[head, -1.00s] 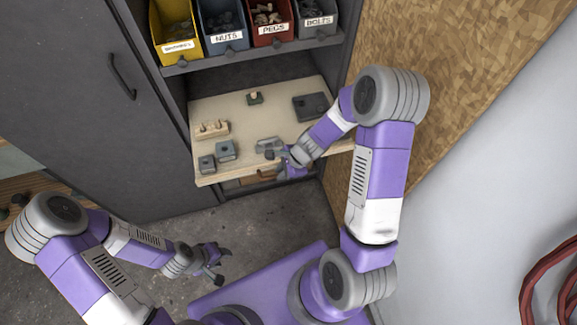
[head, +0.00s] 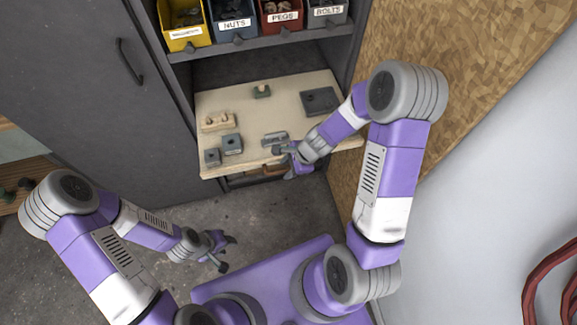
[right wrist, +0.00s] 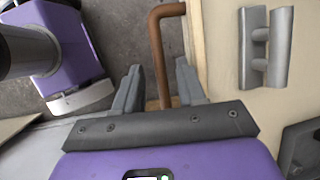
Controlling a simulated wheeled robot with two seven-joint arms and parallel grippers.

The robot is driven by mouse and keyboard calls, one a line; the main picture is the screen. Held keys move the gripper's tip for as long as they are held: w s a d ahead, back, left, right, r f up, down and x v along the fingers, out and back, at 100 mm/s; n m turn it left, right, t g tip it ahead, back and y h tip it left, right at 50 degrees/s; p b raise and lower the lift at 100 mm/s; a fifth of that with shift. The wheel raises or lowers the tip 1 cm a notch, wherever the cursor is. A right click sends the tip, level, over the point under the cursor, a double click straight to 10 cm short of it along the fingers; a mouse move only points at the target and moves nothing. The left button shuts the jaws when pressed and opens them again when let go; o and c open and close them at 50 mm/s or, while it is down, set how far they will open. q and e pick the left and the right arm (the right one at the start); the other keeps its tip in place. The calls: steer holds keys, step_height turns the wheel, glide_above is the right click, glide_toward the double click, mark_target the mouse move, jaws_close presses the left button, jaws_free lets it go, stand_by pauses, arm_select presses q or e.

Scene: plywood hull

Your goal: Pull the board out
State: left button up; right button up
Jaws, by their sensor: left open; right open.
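The board (head: 255,150) is a pale wooden pull-out panel in the dark cabinet, and it sticks out past the cabinet front with small parts on top. A brown bent handle (right wrist: 157,50) is at its front edge in the right wrist view. My right gripper (head: 290,165) is at the front edge of the board. Its open fingers (right wrist: 160,88) stand on either side of the handle bar, with gaps visible. Where the bar passes the gripper body is hidden. My left gripper (head: 222,252) is open and empty, low over the floor, away from the board.
Labelled bins (head: 235,20) stand on the shelf above. A chipboard wall (head: 470,60) is at right.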

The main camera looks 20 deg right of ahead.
steer(key=p+v, duration=0.4)
steer(key=v, duration=0.3)
steer(key=shift+r, duration=0.25)
steer(key=shift+s+d, duration=0.1)
steer(key=s+a+f+n+g, duration=0.2)
steer(key=s+a+f+n, duration=0.8)
steer(key=f+n, duration=0.4)
steer(key=s+n, duration=0.1)
steer(key=n, duration=0.1)
steer(key=shift+a+n, duration=0.2)
steer(key=shift+n, duration=0.1)
steer(key=shift+s, duration=0.1)
stand_by(0.4)
